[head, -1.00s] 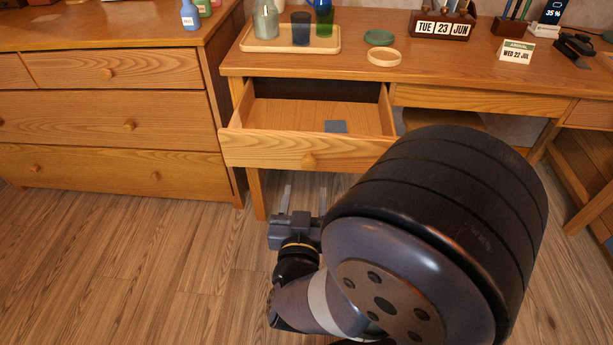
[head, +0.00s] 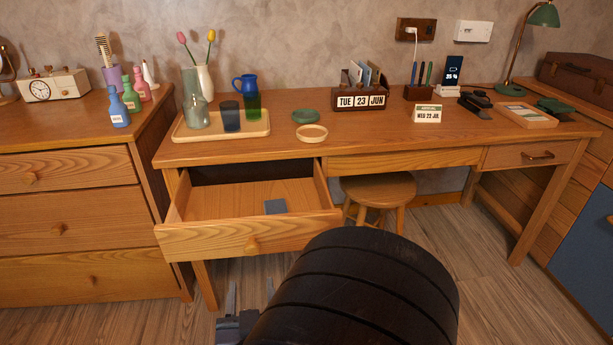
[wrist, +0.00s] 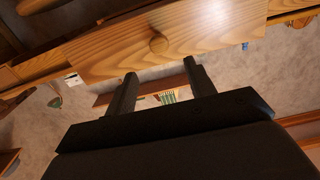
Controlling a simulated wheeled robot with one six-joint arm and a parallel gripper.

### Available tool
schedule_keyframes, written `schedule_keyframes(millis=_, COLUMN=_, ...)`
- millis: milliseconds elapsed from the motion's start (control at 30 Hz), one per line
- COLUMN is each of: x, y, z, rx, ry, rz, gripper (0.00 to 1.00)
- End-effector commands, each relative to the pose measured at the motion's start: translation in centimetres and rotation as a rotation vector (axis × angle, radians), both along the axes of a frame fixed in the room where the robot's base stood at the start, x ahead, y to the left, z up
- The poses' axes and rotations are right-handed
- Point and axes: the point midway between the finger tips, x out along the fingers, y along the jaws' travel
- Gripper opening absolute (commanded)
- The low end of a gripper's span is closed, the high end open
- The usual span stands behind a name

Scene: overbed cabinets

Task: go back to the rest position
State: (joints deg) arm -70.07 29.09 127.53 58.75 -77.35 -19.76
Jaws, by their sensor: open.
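My gripper (head: 251,300) shows at the bottom of the head view, low in front of the desk and below the open drawer. Its two fingers stand apart with nothing between them in the wrist view (wrist: 160,82). The open drawer (head: 205,241) juts out from the left side of the desk, with a small blue-grey item (head: 275,206) lying inside. In the wrist view the drawer front (wrist: 200,45) with its round knob (wrist: 158,44) appears just beyond the fingertips, apart from them. My dark arm hides part of the floor.
The desk (head: 380,150) carries a tray (head: 178,133) with vases and glasses, a block calendar (head: 360,101) and a lamp (head: 541,16). A wooden stool (head: 378,188) stands under the desk. A chest of drawers (head: 65,220) is at left. Floor at right is clear.

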Motion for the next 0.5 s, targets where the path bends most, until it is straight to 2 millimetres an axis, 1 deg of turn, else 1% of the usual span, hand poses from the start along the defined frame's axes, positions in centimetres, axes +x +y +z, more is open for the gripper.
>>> schedule_keyframes(millis=33, x=0.8, y=0.0, z=-0.1, rx=0.001, ry=0.0, rz=-0.005, gripper=0.52)
schedule_keyframes(millis=300, x=5.0, y=1.1, z=-0.2, rx=0.001, ry=-0.002, rz=-0.005, gripper=0.52)
schedule_keyframes(millis=500, x=7.8, y=1.8, z=-0.1, rx=0.001, ry=-0.001, rz=-0.003, gripper=0.52)
